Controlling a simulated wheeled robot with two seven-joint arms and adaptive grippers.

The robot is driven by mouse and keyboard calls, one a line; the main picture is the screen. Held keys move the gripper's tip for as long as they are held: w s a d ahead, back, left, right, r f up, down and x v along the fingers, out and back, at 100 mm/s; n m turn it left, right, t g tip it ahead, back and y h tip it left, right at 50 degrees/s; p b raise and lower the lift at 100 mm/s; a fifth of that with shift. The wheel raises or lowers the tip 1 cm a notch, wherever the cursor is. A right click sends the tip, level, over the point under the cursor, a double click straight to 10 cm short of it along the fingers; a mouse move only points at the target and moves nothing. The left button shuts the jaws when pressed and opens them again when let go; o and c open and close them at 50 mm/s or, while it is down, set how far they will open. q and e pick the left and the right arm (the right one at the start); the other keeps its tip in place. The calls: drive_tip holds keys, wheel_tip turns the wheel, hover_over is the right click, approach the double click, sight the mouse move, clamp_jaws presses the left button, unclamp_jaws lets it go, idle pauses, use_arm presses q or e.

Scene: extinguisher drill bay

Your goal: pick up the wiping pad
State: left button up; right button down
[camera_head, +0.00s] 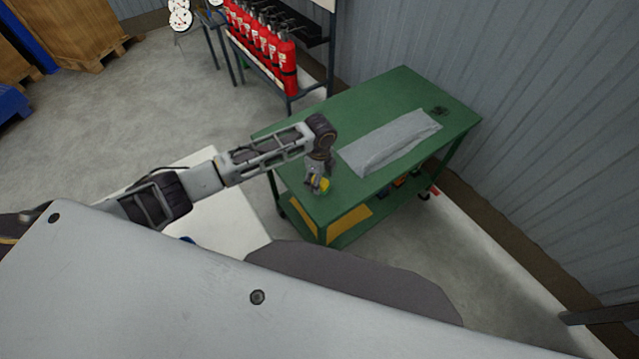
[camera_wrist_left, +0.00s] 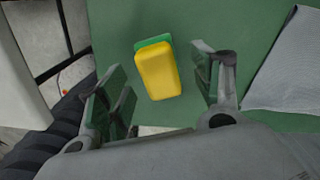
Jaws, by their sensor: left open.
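The wiping pad (camera_wrist_left: 158,74) is a yellow block with a green layer. It lies on the green bench top (camera_wrist_left: 275,25) near its edge. In the left wrist view it sits between the two spread fingers of my left gripper (camera_wrist_left: 160,85), with a gap on each side. My right gripper is not in view.
A grey cloth (camera_head: 390,141) lies on the bench to the right of the gripper. Red extinguishers (camera_head: 264,45) stand on a rack behind. A corrugated wall (camera_head: 520,120) closes the right side.

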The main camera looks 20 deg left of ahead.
use_arm(q)
drive_tip(key=shift+f, duration=1.1)
drive_tip(key=shift+c, duration=0.2)
drive_tip(key=c, duration=1.2)
drive_tip(key=shift+o, duration=0.2)
drive_tip(key=shift+r, duration=0.1)
drive_tip(key=shift+r, duration=4.95)
